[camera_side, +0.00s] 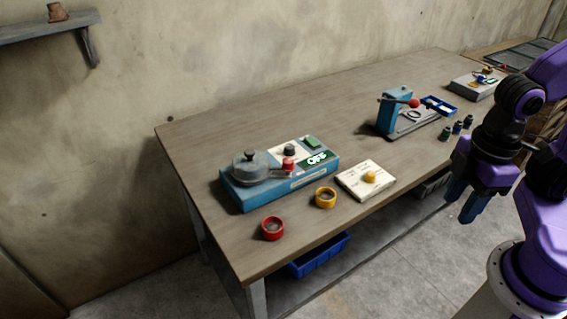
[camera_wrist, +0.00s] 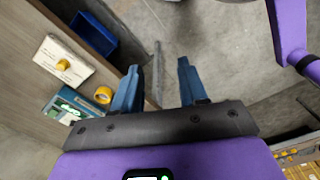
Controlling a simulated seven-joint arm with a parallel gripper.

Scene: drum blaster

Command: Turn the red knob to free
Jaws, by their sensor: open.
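The red knob (camera_side: 288,164) sits on a blue box (camera_side: 262,195) at the left of the workbench, below a black knob (camera_side: 290,150) and beside a green display (camera_side: 317,158). A grey lidded pot is on the box's left part. Any marking for free is too small to read. My gripper (camera_side: 463,202) is open and empty, pointing down off the bench's front edge, far to the right of the box. In the wrist view, my gripper's fingers (camera_wrist: 160,68) stand apart over the floor. Part of the blue box (camera_wrist: 62,101) shows there; the red knob cannot be made out.
A red ring (camera_side: 272,229), a yellow ring (camera_side: 325,198) and a white plate with a yellow knob (camera_side: 370,177) lie near the bench front. A blue lever press (camera_side: 393,112) and small dark bottles stand farther right. A blue bin (camera_side: 318,256) is below the bench.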

